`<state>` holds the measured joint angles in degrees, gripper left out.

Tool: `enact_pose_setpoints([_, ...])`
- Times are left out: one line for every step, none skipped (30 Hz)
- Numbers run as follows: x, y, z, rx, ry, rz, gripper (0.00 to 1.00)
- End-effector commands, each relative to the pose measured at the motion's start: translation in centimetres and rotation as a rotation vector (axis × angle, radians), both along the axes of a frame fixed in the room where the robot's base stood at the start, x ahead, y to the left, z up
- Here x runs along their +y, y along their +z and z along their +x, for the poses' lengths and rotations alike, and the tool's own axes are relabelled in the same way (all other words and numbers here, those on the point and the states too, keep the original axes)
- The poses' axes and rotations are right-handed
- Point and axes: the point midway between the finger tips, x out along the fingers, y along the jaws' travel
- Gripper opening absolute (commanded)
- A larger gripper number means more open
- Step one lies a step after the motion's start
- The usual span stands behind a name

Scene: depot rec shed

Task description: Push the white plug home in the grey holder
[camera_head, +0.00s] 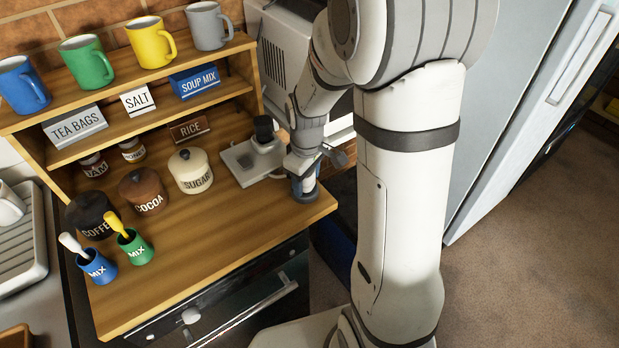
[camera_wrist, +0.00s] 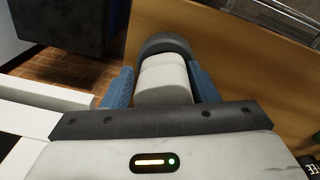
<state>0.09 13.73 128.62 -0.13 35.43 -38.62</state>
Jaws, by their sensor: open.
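My gripper (camera_head: 304,186) is low over the right front corner of the wooden counter, its blue fingers pointing down. In the wrist view my gripper (camera_wrist: 162,85) is open, with one finger on each side of the white plug (camera_wrist: 163,82). The plug's far end meets a dark grey round piece (camera_wrist: 166,43), which looks like the holder. The fingers hide the plug's sides, and I cannot tell how deep it sits or whether they touch it. In the head view my fingers mostly hide plug and holder.
A grey plate with a black-topped device (camera_head: 248,160) stands just left of my gripper. The sugar jar (camera_head: 191,170) and cocoa jar (camera_head: 143,192) are farther left. The counter's right edge (camera_head: 326,205) is close by. The front middle of the counter is clear.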

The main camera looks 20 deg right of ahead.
Motion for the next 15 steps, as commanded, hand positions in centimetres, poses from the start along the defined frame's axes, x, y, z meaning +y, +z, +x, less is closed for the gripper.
enact_pose_setpoints([0.3, -2.6, -1.4, 0.046, 0.001, 0.003, 0.68])
enact_pose_setpoints([0.3, -2.6, -1.4, 0.046, 0.001, 0.003, 0.68])
enact_pose_setpoints([0.3, -2.5, -1.5, 0.046, 0.001, 0.003, 0.68])
enact_pose_setpoints([0.3, -2.5, -1.5, 0.046, 0.001, 0.003, 0.68])
enact_pose_setpoints([0.3, -2.5, -1.5, 0.046, 0.001, 0.003, 0.68])
enact_pose_setpoints([0.3, -2.6, -1.5, 0.047, 0.001, 0.004, 0.68])
enact_pose_setpoints([0.3, -2.5, -1.5, 0.047, 0.001, 0.004, 0.68])
enact_pose_setpoints([0.3, -2.5, -1.5, 0.045, 0.001, 0.004, 0.68])
enact_pose_setpoints([0.3, -2.4, -1.5, 0.044, 0.001, 0.004, 0.68])
enact_pose_setpoints([0.3, -2.2, -1.5, 0.043, 0.001, 0.004, 0.68])
enact_pose_setpoints([0.3, -2.0, -1.5, 0.041, 0.0, 0.005, 0.68])
enact_pose_setpoints([0.3, -1.6, -1.5, 0.039, 0.0, 0.005, 0.68])
enact_pose_setpoints([0.3, -1.2, -1.5, 0.037, 0.0, 0.005, 0.68])
enact_pose_setpoints([0.2, -0.8, -1.6, 0.034, 0.0, 0.005, 0.68])
enact_pose_setpoints([0.2, 0.0, -1.6, 0.03, -0.001, 0.006, 0.68])
